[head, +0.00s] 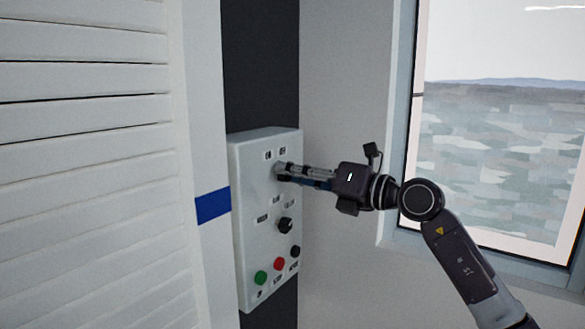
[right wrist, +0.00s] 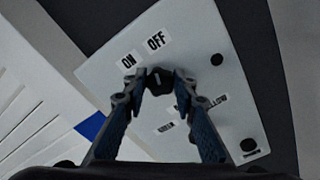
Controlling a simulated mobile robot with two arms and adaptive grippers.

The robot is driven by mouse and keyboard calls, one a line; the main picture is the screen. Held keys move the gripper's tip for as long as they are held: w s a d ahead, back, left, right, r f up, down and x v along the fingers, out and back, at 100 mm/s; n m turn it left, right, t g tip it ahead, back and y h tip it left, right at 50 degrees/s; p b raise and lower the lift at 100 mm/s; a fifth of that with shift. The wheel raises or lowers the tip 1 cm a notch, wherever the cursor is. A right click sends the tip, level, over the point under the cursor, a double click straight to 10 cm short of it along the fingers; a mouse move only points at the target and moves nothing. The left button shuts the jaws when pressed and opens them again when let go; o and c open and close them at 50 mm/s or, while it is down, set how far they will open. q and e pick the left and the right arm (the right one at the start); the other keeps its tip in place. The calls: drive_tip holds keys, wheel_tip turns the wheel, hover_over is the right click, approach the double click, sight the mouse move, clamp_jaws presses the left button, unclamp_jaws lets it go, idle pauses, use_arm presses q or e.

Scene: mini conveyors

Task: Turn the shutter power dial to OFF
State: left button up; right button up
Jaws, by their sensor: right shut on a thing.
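The shutter power dial is a small dark knob (right wrist: 160,82) near the top of a pale control panel (head: 245,180). In the right wrist view, an ON label (right wrist: 128,61) and an OFF label (right wrist: 156,41) sit beyond it. My right gripper (head: 283,172) reaches in from the right and is shut on the dial; its fingertips also show around it in the right wrist view (right wrist: 159,88). The fingers hide the dial in the head view. I cannot tell exactly where its pointer stands. My left gripper is not in view.
Lower on the panel are a second black dial (head: 285,225), a green button (head: 261,277), a red button (head: 279,264) and a black button (head: 295,251). A white slatted shutter (head: 85,180) stands at the left. A window (head: 500,150) is at the right.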

drive_tip(key=shift+r+m+p, duration=0.1)
drive_tip(key=shift+m+p, duration=0.45)
drive_tip(key=shift+m, duration=0.55)
drive_tip(key=o, duration=1.2)
drive_tip(key=shift+d, duration=0.1)
drive_tip(key=shift+c, duration=0.2)
drive_tip(key=v, duration=1.2)
